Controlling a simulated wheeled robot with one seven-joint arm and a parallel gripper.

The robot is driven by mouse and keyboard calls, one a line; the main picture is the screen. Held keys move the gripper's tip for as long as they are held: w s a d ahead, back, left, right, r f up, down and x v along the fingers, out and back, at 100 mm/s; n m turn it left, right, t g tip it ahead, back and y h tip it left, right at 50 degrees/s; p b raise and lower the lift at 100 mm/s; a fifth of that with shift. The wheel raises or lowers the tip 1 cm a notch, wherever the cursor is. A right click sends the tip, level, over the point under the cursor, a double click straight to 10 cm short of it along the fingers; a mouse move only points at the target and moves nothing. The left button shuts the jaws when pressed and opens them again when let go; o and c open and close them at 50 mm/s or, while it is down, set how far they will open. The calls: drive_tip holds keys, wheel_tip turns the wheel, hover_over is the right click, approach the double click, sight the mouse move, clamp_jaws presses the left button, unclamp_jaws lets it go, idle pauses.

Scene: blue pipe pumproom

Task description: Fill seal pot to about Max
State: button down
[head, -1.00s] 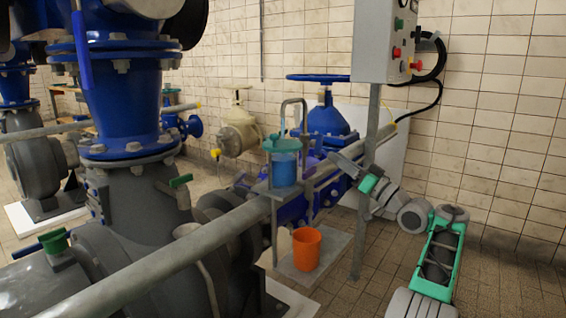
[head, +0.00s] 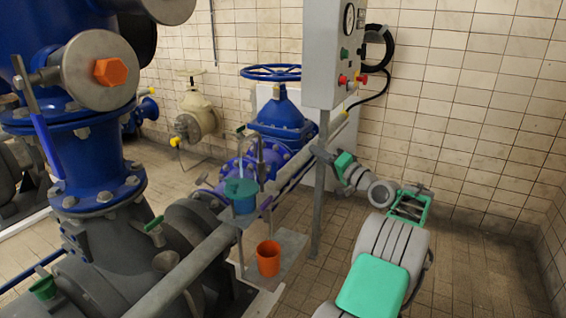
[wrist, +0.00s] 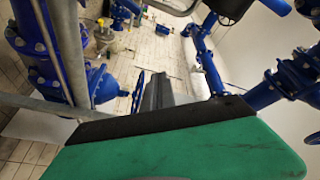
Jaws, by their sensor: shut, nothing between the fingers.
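The level and any Max mark cannot be made out. My gripper (head: 319,152) is right of and behind the pot in the head view, apart from it and close to the grey post. Its dark fingers (wrist: 158,94) are together and empty in the wrist view. The pot is not identifiable there.
An orange bucket (head: 268,258) stands on a low plate below the pot. A grey control box (head: 332,55) on a post (head: 319,200) is close to my arm. A blue handwheel valve (head: 280,115) is behind. Tiled floor at right is clear.

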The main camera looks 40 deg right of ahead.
sight(272, 171)
wheel_tip(272, 171, down, 10)
drive_tip(key=a+f+m+g, duration=0.1)
drive_tip(key=a+m+g, duration=0.2)
drive_tip(key=m, duration=0.6)
drive_tip(key=w+b, duration=0.1)
drive_tip(key=w, duration=0.9)
drive_tip(key=shift+y, duration=0.4)
drive_tip(key=a, duration=0.1)
drive_tip(key=s+a, duration=0.1)
drive_tip(key=a, duration=0.1)
drive_tip(key=shift+s+a+r+b, duration=0.35)
drive_tip(key=shift+r+b, duration=0.05)
drive_tip(key=shift+a+r+p, duration=0.1)
drive_tip(key=shift+p, duration=0.3)
drive_tip(key=shift+m+p, duration=0.3)
